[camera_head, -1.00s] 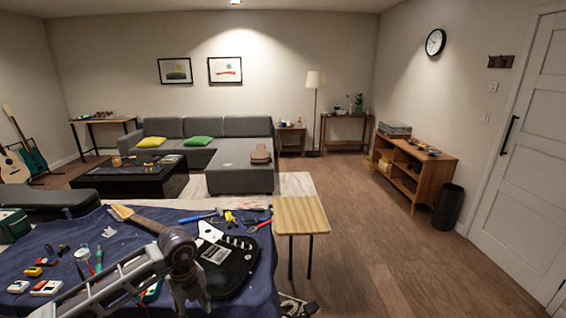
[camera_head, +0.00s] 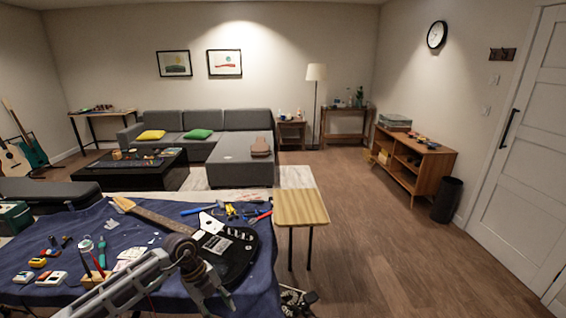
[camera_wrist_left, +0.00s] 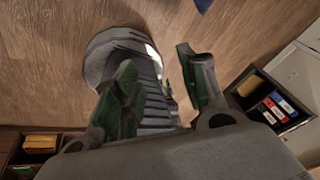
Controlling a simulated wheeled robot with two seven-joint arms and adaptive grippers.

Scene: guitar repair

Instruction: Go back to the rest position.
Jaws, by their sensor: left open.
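My left arm comes in from the lower left of the head view, and its end (camera_head: 212,297) hangs low in front of the table's near edge. In the left wrist view the two fingers of my left gripper (camera_wrist_left: 163,78) are spread apart with nothing held between them. Beyond them are the wooden floor and a rounded grey part that is probably mine. A black electric guitar (camera_head: 238,254) lies on the blue cloth (camera_head: 150,226) of the worktable, and the arm hides part of it. My right gripper is not in view.
A small wooden stool (camera_head: 299,208) stands right of the worktable. Tools lie on the cloth, including a blue hammer (camera_head: 200,209). In the left wrist view an open drawer with coloured boxes (camera_wrist_left: 272,108) is at the right. Floor (camera_head: 380,235) on the right is clear.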

